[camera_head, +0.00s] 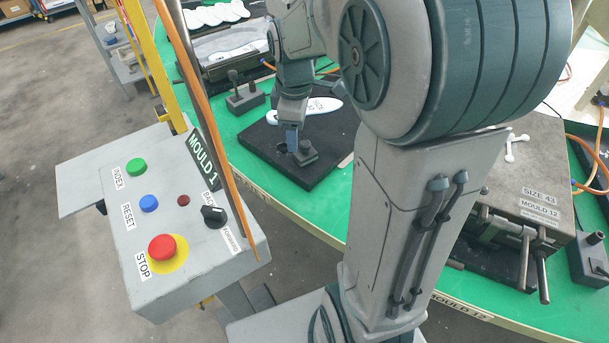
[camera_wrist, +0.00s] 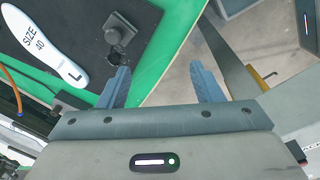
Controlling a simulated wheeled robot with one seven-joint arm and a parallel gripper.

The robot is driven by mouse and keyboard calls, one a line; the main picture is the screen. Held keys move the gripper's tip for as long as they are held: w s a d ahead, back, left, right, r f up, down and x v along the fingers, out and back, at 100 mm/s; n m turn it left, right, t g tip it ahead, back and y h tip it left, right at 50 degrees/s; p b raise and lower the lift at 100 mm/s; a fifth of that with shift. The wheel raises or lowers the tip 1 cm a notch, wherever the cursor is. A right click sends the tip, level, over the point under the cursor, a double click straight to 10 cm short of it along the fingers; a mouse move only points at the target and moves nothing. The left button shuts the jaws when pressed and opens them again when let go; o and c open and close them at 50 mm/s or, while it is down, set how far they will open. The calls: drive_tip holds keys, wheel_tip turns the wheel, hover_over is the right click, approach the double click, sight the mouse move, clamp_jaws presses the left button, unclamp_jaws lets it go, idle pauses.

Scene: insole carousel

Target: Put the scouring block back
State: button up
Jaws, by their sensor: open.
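A small dark grey block, which looks like the scouring block (camera_head: 306,153), is on a black board (camera_head: 262,143) close to its front corner. It also shows in the wrist view (camera_wrist: 120,26), ahead of my left finger. A small dark round spot (camera_wrist: 116,56) lies beside it; I cannot tell if it is a recess. My gripper (camera_head: 292,140) is beside the block in the head view. In the wrist view my gripper (camera_wrist: 160,68) has its two blue fingers wide apart with nothing between them. The lower part of the fingers is partly hard to see.
A white insole (camera_wrist: 45,42) marked SIZE 40 L lies on the board. The green carousel top (camera_head: 228,130) carries moulds, including a grey one (camera_head: 520,165) at right. A control box (camera_head: 190,240) with buttons and an orange-brown bar stand at left.

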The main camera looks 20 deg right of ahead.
drive_tip(key=s+a+m+t, duration=0.1)
drive_tip(key=s+a+m, duration=0.4)
drive_tip(key=s+m, duration=0.7)
drive_tip(key=shift+s+t, duration=0.3)
drive_tip(key=shift+s, duration=0.4)
drive_tip(key=shift+a+r, duration=0.1)
drive_tip(key=shift+a, duration=0.05)
drive_tip(key=p+v, duration=0.3)
drive_tip(key=shift+w+r, duration=0.3)
